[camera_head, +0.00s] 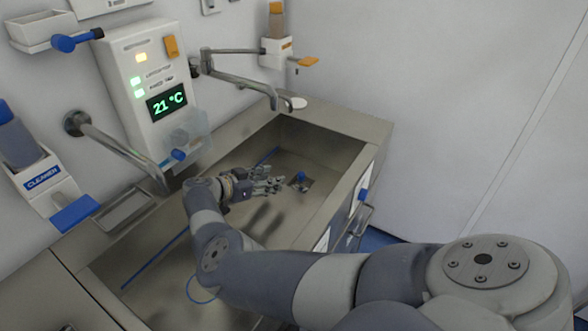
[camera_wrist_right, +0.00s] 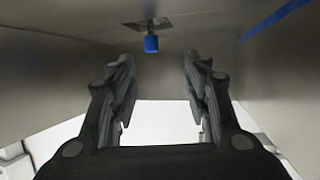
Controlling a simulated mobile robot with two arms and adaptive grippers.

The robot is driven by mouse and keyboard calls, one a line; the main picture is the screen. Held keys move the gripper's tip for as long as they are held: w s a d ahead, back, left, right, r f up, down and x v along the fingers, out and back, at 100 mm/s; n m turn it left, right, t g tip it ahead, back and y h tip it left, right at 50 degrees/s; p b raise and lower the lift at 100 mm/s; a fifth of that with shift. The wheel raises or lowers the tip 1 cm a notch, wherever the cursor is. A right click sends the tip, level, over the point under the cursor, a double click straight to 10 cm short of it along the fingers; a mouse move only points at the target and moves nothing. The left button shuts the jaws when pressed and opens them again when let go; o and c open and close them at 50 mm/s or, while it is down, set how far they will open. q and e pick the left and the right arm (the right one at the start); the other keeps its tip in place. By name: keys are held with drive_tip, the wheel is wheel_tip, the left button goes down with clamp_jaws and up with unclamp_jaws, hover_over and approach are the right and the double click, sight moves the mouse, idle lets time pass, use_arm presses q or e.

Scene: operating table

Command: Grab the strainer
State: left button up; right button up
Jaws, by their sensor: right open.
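The strainer (camera_head: 300,177) sits at the drain in the floor of the metal sink (camera_head: 335,150), with a blue knob standing up from a dark square. In the right wrist view its blue knob (camera_wrist_right: 151,43) shows ahead, beyond the fingertips and roughly centred between them. My right gripper (camera_head: 276,184) is over the sink, just left of the strainer and apart from it. Its two fingers (camera_wrist_right: 158,62) are spread, with nothing between them. My left gripper is not in view.
Two metal faucets (camera_head: 240,82) (camera_head: 118,146) reach out from the wall over the sink's back edge. A wall panel (camera_head: 150,90) reads 21 °C. A cleaner dispenser (camera_head: 40,165) hangs at the left. Blue strips run along the sink. The sink's walls surround my gripper.

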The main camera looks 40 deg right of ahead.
drive_tip(key=b, duration=0.2)
approach(299, 175)
drive_tip(key=x, duration=0.2)
drive_tip(key=shift+w+d+f, duration=0.2)
drive_tip(key=shift+d, duration=0.15)
drive_tip(key=shift+w+d+f, duration=0.1)
drive_tip(key=shift+d, duration=0.25)
drive_tip(key=shift+d+f, duration=0.2)
drive_tip(key=shift+d, duration=0.3)
drive_tip(key=x, duration=0.2)
drive_tip(key=b+x, duration=0.1)
drive_tip(key=shift+s+d+f, duration=0.15)
drive_tip(key=shift+s+d, duration=0.2)
drive_tip(key=shift+w+d+f+b, duration=0.1)
drive_tip(key=shift+d+b, duration=0.2)
drive_tip(key=shift+b, duration=0.05)
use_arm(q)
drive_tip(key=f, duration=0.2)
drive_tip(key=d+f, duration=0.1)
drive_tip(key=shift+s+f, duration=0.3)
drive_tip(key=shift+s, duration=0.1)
use_arm(e)
clamp_jaws()
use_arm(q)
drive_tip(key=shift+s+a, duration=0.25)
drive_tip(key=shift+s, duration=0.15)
